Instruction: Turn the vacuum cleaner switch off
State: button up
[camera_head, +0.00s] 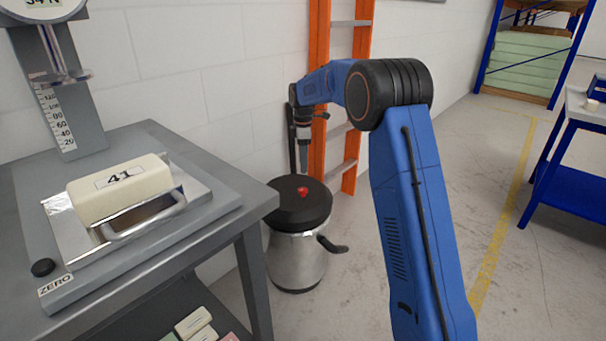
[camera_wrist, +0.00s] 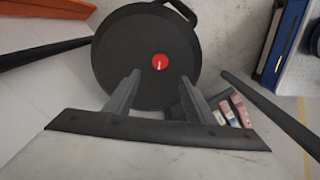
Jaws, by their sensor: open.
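The vacuum cleaner (camera_head: 297,255) is a silver drum with a black lid, standing on the floor between the grey table and the orange ladder. Its switch is a small red knob (camera_head: 302,191) in the middle of the lid. In the wrist view the red knob (camera_wrist: 159,62) shows a pale mark on its face, and the black lid (camera_wrist: 125,45) fills the upper middle. My gripper (camera_wrist: 157,88) is open and empty, above the lid, with the knob ahead of and roughly between its fingertips. In the head view my gripper (camera_head: 303,145) points down over the lid, apart from the knob.
A grey table (camera_head: 225,185) at left holds a foam block (camera_head: 105,195) marked 41 on a plate beneath a gauge. More blocks (camera_head: 195,322) lie on its lower shelf. An orange ladder (camera_head: 318,100) leans close behind the vacuum.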

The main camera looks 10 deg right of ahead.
jog(key=shift+r, duration=2.8)
jog(key=shift+r, duration=0.1)
jog(key=s+d+r+m+t, duration=0.1)
jog(key=s+d+r+m, duration=0.2)
jog(key=s, duration=0.6)
jog(key=s+r+m, duration=0.2)
jog(key=s+r, duration=0.3)
jog(key=s, duration=0.5)
jog(key=s+d+r+m+t, duration=0.1)
jog(key=s+d+r+m, duration=0.2)
jog(key=s, duration=0.6)
jog(key=s+f+m+t, duration=0.1)
jog(key=s+f+m, duration=0.1)
jog(key=s, duration=0.8)
jog(key=s+d+f+m+t, duration=0.1)
jog(key=s+f+m, duration=0.2)
jog(key=s, duration=0.6)
jog(key=s+f+m, duration=0.3)
jog(key=s+f, duration=0.1)
jog(key=s, duration=0.6)
jog(key=shift+s+d+f+t, duration=0.25)
jog(key=shift+s+d+t, duration=0.05)
jog(key=shift+s+t, duration=0.1)
